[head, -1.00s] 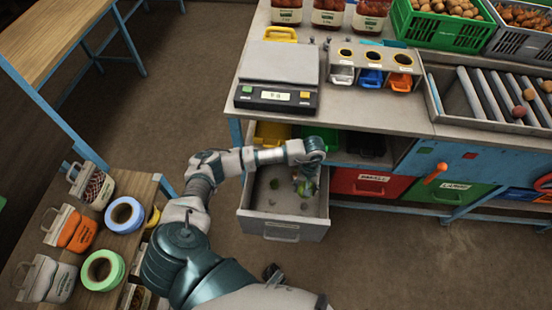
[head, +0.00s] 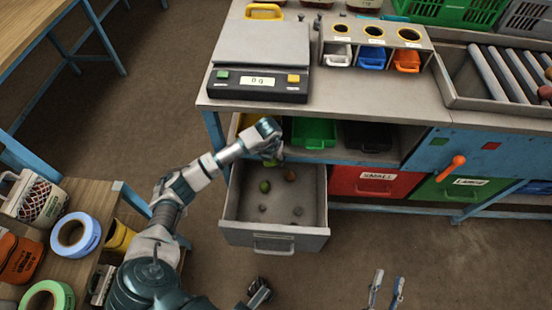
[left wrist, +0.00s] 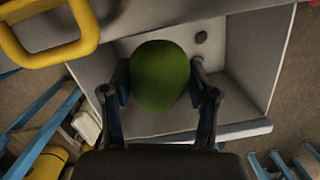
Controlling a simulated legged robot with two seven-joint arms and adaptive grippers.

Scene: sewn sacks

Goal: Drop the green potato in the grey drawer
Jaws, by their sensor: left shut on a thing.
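My left gripper (head: 271,158) is shut on the green potato (left wrist: 160,75), which fills the space between its fingers in the left wrist view. The gripper is above the back part of the open grey drawer (head: 273,239). In the head view the held potato is mostly hidden by the gripper. Inside the drawer lie another green lump (head: 265,186), a brown one (head: 290,175) and small grey lumps (head: 297,211). What looks like my right gripper (head: 386,288) shows only its two fingertips, apart and empty, at the bottom edge.
A scale (head: 262,55) stands on the bench above the drawer. Green (head: 313,133) and black (head: 368,137) bins sit on the shelf beside it; a red drawer (head: 366,182) is to the right. A side table with tape rolls (head: 75,235) is at left.

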